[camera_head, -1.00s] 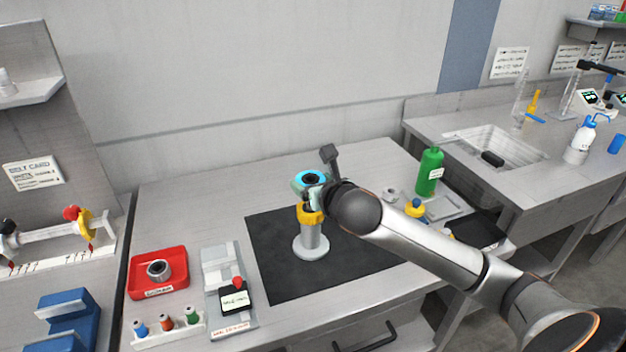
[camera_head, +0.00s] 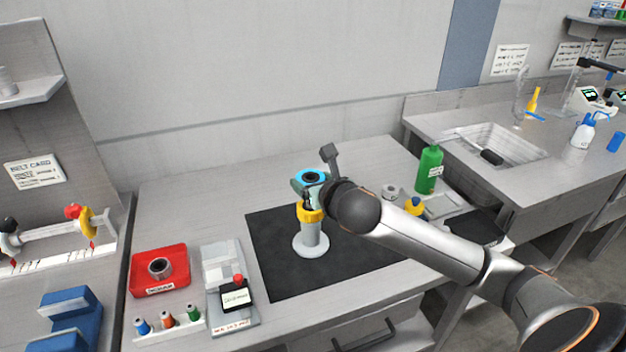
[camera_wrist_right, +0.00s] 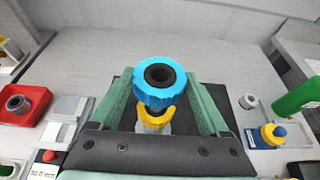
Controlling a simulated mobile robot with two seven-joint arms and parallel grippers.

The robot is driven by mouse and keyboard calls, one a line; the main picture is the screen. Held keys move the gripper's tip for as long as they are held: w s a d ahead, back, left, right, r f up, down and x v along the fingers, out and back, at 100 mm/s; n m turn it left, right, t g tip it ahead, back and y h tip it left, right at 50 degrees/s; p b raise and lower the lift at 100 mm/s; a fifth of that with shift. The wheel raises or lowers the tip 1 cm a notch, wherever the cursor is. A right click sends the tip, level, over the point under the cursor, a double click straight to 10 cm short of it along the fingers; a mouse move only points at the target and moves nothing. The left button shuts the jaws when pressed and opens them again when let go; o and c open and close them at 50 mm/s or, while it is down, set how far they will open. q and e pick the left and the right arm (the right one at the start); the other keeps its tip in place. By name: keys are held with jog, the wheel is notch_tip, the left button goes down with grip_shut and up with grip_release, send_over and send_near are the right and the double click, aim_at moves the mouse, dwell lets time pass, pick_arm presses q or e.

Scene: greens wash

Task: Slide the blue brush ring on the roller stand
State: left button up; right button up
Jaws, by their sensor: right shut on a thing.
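The blue brush ring (camera_head: 311,177) is held by my right gripper (camera_head: 312,187), above the roller stand (camera_head: 311,242). The stand is a pale upright post on a round base, with a yellow ring (camera_head: 310,214) around it. In the right wrist view the blue ring (camera_wrist_right: 143,92) sits between the two green fingers of my right gripper (camera_wrist_right: 160,100), its dark centre facing up. The yellow ring (camera_wrist_right: 156,119) shows just below it. I cannot tell whether the post's top is inside the blue ring. My left gripper is not in view.
The stand is on a black mat (camera_head: 285,280) with bare room around it. A red tray (camera_head: 173,289) and a grey device (camera_head: 222,262) are to the left. A green bottle (camera_head: 429,170) and a yellow-and-blue item (camera_head: 413,206) are to the right, near my right arm.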

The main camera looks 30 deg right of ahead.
jog(key=shift+f+b, duration=1.05)
jog(key=shift+f, duration=1.4)
jog(key=o, duration=1.2)
jog(key=p+v, duration=0.1)
jog(key=v, duration=1.1)
jog(key=shift+s, duration=0.25)
